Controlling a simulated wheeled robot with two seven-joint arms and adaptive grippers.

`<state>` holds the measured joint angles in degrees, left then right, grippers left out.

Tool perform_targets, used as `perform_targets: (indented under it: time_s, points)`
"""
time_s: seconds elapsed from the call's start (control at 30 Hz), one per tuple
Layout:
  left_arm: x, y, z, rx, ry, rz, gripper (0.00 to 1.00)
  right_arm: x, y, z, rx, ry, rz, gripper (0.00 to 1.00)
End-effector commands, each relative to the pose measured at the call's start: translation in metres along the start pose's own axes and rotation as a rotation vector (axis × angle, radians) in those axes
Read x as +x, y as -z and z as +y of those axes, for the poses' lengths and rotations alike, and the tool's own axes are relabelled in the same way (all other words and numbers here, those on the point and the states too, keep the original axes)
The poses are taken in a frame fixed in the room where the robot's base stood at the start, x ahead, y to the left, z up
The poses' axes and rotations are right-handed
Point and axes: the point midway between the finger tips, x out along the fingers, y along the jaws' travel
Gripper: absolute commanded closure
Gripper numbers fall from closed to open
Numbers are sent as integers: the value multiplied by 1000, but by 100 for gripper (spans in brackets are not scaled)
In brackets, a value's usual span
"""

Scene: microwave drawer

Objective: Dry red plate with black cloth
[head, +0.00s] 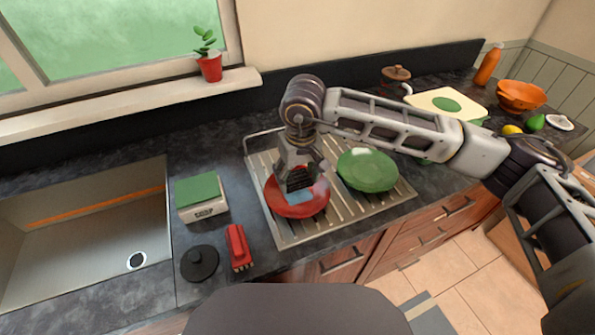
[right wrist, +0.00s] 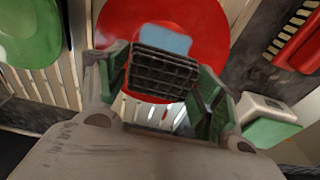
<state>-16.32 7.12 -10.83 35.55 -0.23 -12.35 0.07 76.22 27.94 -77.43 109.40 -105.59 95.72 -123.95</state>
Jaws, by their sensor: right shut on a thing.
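The red plate (head: 298,210) lies on the ribbed metal drying rack, and it also fills the top of the right wrist view (right wrist: 207,35). A light blue patch (head: 300,196) shows on the plate beside the gripper. My right gripper (head: 301,174) points down over the plate. It is shut on a dark, grid-patterned piece, the black cloth (right wrist: 162,76), which is between the fingers in the right wrist view. The cloth is over the plate; I cannot tell whether it touches. My left gripper is not in view.
A green plate (head: 367,169) lies on the rack (head: 283,238), right of the red one. A soap box with a green top (head: 203,208), red brush (head: 238,247) and black stopper (head: 199,263) sit left of the rack. The sink (head: 90,235) is farther left.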

Motion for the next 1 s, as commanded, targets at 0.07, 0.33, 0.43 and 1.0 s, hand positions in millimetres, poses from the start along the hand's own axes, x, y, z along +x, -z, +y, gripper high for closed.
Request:
perform_targets:
  time_s: [0.07, 0.33, 0.43, 1.0]
  points:
    - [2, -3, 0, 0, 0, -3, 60, 6, -1, 0, 0, 0, 0, 53]
    - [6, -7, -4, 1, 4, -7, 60, 21, -3, 0, 0, 1, -1, 53]
    - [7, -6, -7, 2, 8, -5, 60, 25, -3, 0, 0, 0, -1, 53]
    - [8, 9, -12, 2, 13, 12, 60, 28, -3, 0, 0, 0, 0, 53]
